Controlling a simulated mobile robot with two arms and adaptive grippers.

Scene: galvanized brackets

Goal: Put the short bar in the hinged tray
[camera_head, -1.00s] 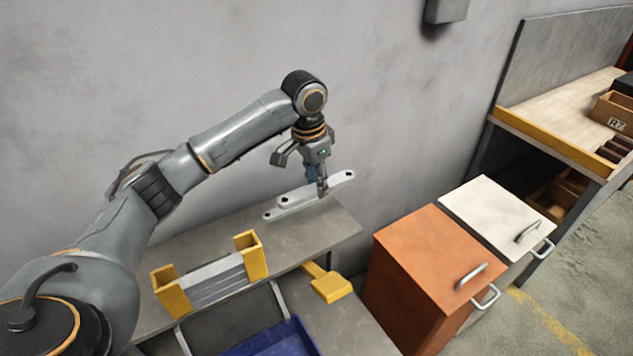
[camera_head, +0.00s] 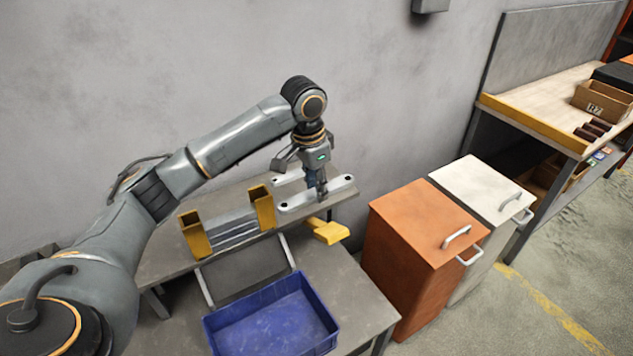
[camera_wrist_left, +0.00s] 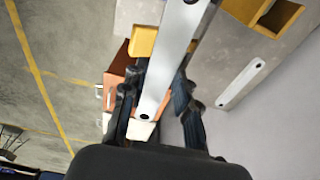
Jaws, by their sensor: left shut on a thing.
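My left gripper (camera_head: 320,196) is shut on a light grey bar (camera_head: 297,201) with holes at its ends, above the grey shelf. In the left wrist view this bar (camera_wrist_left: 173,60) runs up between the fingers (camera_wrist_left: 155,105). A second light grey bar (camera_head: 288,180) lies behind it, partly hidden by the gripper; it also shows in the left wrist view (camera_wrist_left: 240,86), apart from the held one. My right gripper is out of view.
A yellow-ended holder (camera_head: 194,236) with grey bars stands left of the gripper. A yellow block (camera_head: 330,232) lies at the shelf's front. Orange (camera_head: 420,225) and white (camera_head: 478,188) cabinets with handles stand to the right. The wall is close behind.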

